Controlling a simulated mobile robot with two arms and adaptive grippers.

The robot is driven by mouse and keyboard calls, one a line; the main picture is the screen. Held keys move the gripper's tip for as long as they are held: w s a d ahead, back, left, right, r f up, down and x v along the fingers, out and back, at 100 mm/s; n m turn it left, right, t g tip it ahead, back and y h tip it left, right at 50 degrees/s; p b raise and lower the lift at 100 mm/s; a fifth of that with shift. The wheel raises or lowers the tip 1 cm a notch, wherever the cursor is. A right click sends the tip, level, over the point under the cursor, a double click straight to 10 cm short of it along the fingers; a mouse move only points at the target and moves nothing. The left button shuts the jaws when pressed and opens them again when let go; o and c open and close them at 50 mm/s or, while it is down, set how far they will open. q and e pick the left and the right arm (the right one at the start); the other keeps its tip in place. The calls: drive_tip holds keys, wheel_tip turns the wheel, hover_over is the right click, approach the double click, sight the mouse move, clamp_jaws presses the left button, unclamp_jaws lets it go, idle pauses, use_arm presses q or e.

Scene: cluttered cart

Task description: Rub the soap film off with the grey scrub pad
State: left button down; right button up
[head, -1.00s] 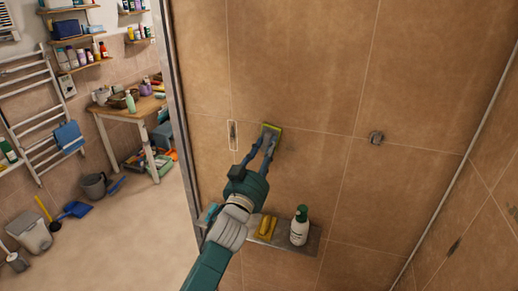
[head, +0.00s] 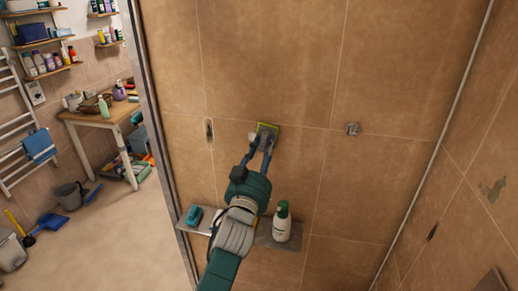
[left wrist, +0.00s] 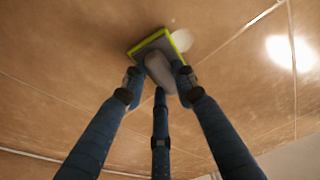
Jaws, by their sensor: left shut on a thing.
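The grey scrub pad (head: 267,133) has a yellow-green edge. My left gripper (head: 260,150) is shut on it and holds it up at the brown tiled shower wall (head: 270,60). In the left wrist view the pad (left wrist: 150,42) sits between the fingertips, its face toward the wall; whether it touches is hard to tell. A pale round patch (left wrist: 182,40) shows on the tiles right beside the pad; I cannot tell whether it is soap film or glare. The wall behind the pad is hidden. My right gripper is not in view.
Below the pad, a ledge (head: 290,245) bears a white bottle with green cap (head: 282,224) and a teal item (head: 194,215); my arm covers its middle. A round metal fitting (head: 353,129) is right of the pad. Dark marks (head: 432,232) and a greyish patch (head: 493,190) show on the right wall.

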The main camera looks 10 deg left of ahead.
use_arm(q)
drive_tip(key=d+b, duration=0.1)
drive_tip(key=d, duration=0.1)
drive_tip(key=shift+d+f, duration=0.1)
drive_tip(key=shift+d, duration=0.25)
drive_tip(key=shift+s+d, duration=0.1)
drive_tip(key=shift+d, duration=0.35)
drive_tip(key=shift+a+p, duration=1)
drive_tip(key=shift+a, duration=1.25)
drive_tip(key=shift+w+a+p, duration=0.2)
drive_tip(key=shift+a+p, duration=0.5)
drive_tip(key=shift+a, duration=1.2)
drive_tip(key=shift+a+r+p, duration=0.2)
drive_tip(key=shift+a+p, duration=0.1)
drive_tip(key=shift+a, duration=0.45)
drive_tip(key=shift+a+f, duration=0.1)
drive_tip(key=shift+a, duration=0.95)
drive_tip(key=shift+d+p, duration=0.1)
drive_tip(key=shift+p, duration=0.2)
